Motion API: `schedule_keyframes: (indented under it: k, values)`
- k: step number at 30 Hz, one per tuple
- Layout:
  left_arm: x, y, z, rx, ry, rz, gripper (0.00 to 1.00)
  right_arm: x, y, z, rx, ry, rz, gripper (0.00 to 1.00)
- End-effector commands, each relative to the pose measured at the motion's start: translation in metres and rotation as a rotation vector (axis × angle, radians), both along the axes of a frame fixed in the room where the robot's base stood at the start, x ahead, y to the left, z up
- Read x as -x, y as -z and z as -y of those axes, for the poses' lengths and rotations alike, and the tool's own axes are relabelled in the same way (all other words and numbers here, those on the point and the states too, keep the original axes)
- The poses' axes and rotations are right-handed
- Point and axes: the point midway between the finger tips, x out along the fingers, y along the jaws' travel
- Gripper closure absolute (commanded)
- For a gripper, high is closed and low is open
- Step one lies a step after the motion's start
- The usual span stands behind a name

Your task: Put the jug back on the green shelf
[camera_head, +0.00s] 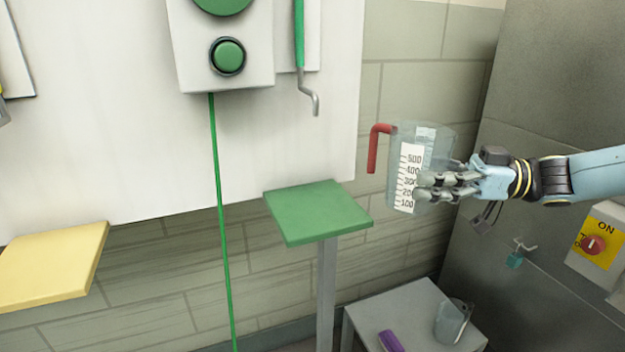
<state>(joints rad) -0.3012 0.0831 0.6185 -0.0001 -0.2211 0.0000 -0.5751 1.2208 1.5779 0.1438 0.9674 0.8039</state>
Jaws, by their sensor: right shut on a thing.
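The jug (432,142) is clear, with a white scale on its side and a red handle pointing left. My right gripper (428,188) comes in from the right and is shut on the lower part of the jug, which looks upright. The jug is held in the air, to the right of the green shelf (317,212) and apart from it. The green shelf is a small flat square on a grey post, and its top is empty. My left gripper is not in view.
A yellow shelf (50,265) is at the left. A grey table (390,310) low down bears a purple object (390,341) and a clear container (452,322). A hook (314,104) and a green cord (221,220) hang near the green shelf. A switch box (598,248) is at right.

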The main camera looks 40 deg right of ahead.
Motion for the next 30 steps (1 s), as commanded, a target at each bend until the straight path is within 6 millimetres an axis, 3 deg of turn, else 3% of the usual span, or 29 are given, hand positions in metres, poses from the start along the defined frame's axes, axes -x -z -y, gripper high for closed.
schedule_keyframes:
  k: [6,12,20,27,30]
  values:
    - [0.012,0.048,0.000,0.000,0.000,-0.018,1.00,-0.045,0.010,-0.049,-0.004,-0.004,0.008,0.69]
    - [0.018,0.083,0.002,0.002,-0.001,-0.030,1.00,-0.075,0.008,-0.082,-0.003,-0.002,0.006,0.69]
    - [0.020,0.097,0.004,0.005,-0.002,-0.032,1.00,-0.087,0.004,-0.094,-0.001,-0.003,0.001,0.69]
    - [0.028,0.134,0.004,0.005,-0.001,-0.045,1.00,-0.107,0.008,-0.115,-0.001,-0.002,0.001,0.69]
    - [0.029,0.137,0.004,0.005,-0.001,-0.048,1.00,-0.108,0.014,-0.116,-0.005,0.001,-0.002,0.69]
